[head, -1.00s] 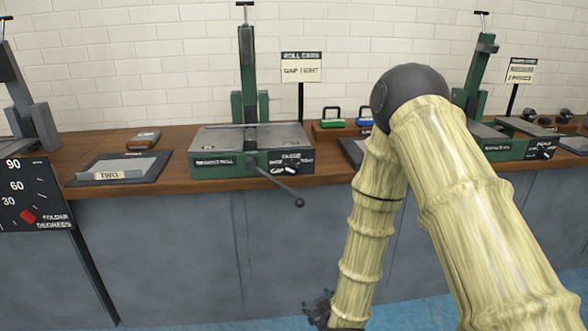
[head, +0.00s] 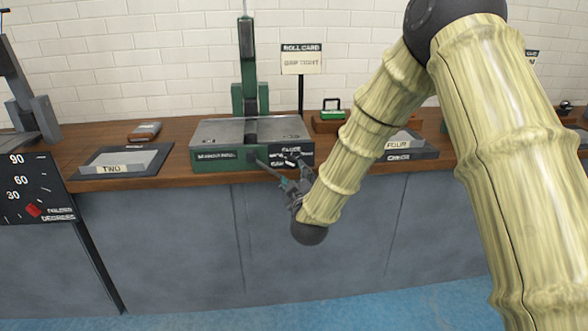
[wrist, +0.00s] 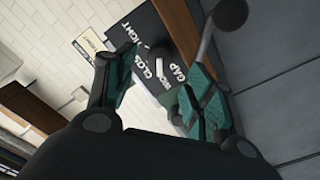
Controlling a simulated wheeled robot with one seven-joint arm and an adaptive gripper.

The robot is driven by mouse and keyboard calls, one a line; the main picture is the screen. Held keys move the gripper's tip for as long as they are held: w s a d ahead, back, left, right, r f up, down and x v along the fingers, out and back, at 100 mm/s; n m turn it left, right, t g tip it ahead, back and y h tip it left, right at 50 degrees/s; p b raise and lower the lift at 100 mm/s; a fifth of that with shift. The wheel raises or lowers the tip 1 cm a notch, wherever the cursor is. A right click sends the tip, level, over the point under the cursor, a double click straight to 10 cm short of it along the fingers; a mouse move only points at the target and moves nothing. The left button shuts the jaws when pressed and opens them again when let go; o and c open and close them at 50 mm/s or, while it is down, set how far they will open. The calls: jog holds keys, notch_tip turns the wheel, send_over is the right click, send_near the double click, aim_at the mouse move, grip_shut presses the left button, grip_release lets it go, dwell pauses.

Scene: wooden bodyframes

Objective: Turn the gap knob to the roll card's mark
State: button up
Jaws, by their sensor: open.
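The roll card (head: 301,62) stands on a post behind the green machine and reads "GAP TIGHT". The black gap panel (head: 278,150) is on the machine's right front; my gripper partly covers it in the head view. My gripper (wrist: 160,75) is open, facing the panel, with nothing seen held. In the head view my gripper (head: 287,176) is just in front of the panel.
The machine's lever with a ball end (wrist: 228,14) sticks out close to my right finger in the wrist view. Tray TWO (head: 115,162) lies left and tray FOUR (head: 405,150) right on the wooden bench. The floor in front is clear.

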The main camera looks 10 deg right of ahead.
aim_at(294, 165)
jog(key=shift+w, duration=2.9)
jog(key=shift+c, duration=0.4)
jog(key=c, duration=0.9)
